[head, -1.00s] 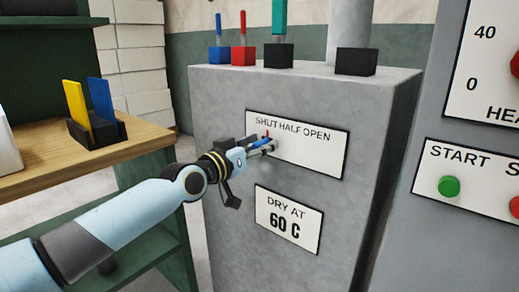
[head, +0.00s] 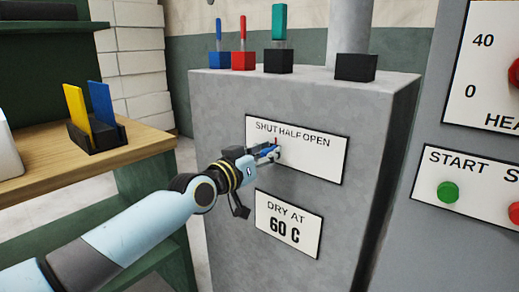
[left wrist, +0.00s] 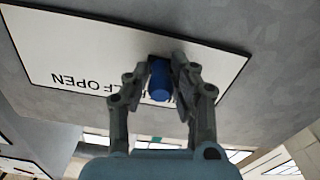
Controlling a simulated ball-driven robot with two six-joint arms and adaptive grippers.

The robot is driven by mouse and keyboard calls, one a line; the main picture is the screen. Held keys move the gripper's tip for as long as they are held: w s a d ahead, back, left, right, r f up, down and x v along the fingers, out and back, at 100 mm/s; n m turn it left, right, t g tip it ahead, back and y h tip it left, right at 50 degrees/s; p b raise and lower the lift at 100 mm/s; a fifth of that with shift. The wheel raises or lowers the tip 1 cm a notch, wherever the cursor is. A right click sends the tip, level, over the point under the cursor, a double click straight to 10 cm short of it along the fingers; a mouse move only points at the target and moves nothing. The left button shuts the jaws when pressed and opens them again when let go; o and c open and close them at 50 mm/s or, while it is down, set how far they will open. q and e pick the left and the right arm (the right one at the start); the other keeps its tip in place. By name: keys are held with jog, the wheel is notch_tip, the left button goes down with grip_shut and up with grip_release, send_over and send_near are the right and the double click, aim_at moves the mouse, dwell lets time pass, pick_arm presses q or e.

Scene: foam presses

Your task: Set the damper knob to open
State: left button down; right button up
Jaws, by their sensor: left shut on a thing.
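The damper knob is a small blue cylinder (left wrist: 159,80) on a white plate (head: 318,160) lettered SHUT, HALF, OPEN, on the front of the grey cabinet. In the head view a small red mark shows at the knob, below the lettering near SHUT and HALF; its exact setting I cannot tell. My left gripper (head: 272,153) is at the plate and shut on the knob, which is partly hidden there. In the left wrist view the two fingers of my left gripper (left wrist: 161,85) are on either side of the blue knob. My right gripper is not in view.
A DRY AT 60 C plate (head: 289,223) sits just below. A panel with a green start button (head: 448,191) stands at right. Blue, red and teal handles rise from the cabinet top. A wooden bench (head: 140,148) with a black holder (head: 97,136) stands at left.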

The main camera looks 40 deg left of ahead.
aim_at(313, 162)
pick_arm(q)
jog(key=d, duration=0.9)
jog(key=shift+s+d+f, duration=0.2)
jog(key=shift+s+d, duration=0.15)
jog(key=shift+s, duration=0.05)
